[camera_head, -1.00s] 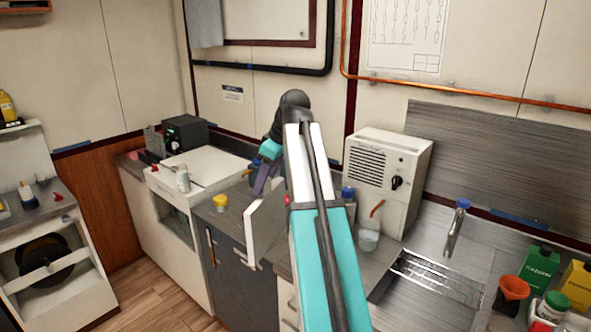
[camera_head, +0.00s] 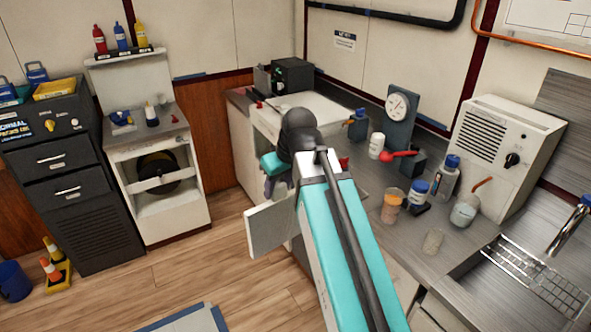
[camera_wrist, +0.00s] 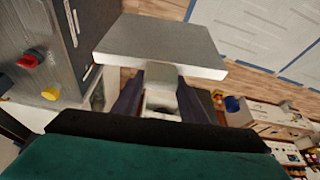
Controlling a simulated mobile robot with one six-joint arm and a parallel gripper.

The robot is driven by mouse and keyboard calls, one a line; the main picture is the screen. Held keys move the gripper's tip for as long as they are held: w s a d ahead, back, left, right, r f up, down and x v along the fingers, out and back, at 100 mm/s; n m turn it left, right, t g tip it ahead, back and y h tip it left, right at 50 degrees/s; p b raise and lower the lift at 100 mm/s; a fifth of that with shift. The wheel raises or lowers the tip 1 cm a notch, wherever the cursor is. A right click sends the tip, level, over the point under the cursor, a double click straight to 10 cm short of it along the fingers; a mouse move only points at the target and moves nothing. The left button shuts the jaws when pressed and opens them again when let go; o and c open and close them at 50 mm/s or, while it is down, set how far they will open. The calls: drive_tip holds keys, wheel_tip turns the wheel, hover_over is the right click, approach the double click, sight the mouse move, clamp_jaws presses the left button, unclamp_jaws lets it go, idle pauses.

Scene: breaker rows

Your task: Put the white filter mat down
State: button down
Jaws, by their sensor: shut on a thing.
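The white filter mat (camera_head: 272,228) is a flat pale slab. It hangs in the air left of my arm in the head view, over the floor beside the counter front. It also shows in the wrist view (camera_wrist: 160,42), held by a small tab at its near edge. My gripper (camera_head: 277,186) is shut on it, and the dark fingers (camera_wrist: 158,92) stand on both sides of the tab. My own arm hides part of the counter front behind it.
The counter (camera_head: 372,195) on the right carries a gauge (camera_head: 398,105), cups and bottles. A white washer-like unit (camera_head: 160,185) and a dark drawer cabinet (camera_head: 70,180) stand at the left. Wooden floor (camera_head: 190,265) is open between, with a grey blue-edged panel (camera_head: 190,320) in front.

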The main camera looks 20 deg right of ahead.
drive_tip(key=shift+s+d+f+m+h, duration=0.2)
drive_tip(key=shift+f+m+h, duration=0.2)
drive_tip(key=shift+m, duration=0.6)
drive_tip(key=shift+w+d+r+m+h, duration=0.1)
drive_tip(key=shift+w+d+m+h, duration=0.1)
drive_tip(key=shift+m, duration=0.35)
drive_tip(key=shift+w+d+r+m+h, duration=0.1)
drive_tip(key=shift+w+d+m+h, duration=0.1)
drive_tip(key=shift+m, duration=0.35)
drive_tip(key=shift+a, duration=0.1)
